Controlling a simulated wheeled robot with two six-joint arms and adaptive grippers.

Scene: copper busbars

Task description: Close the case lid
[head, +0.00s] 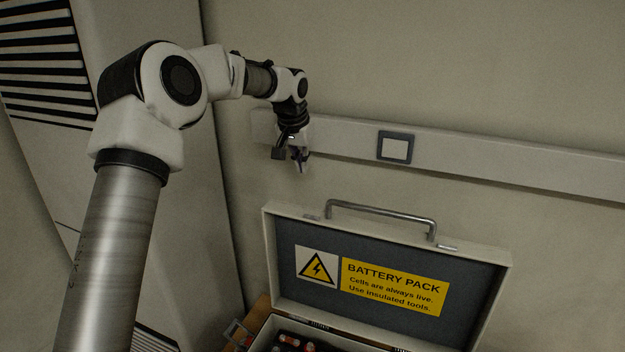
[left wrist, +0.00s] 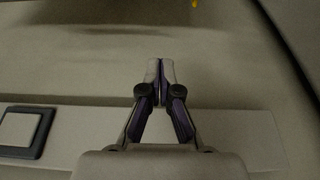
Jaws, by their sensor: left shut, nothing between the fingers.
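The case lid (head: 390,222) stands open and upright at the lower right of the head view. Its inner side is dark grey with a yellow battery pack label (head: 394,287) and a metal handle (head: 383,211) on its top edge. The case body (head: 340,338) shows only in part at the bottom edge, with several cells inside. My left gripper (head: 301,166) is above and beyond the lid's left top corner, near the wall and apart from the lid. In the left wrist view the left gripper (left wrist: 160,68) is shut with nothing between its fingertips. My right gripper is not in view.
A pale wall trunking (head: 500,166) with a square socket plate (head: 395,147) runs along the wall behind the lid. The socket plate also shows in the left wrist view (left wrist: 18,129). A louvred cabinet (head: 50,60) stands at the left. The space above the lid is free.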

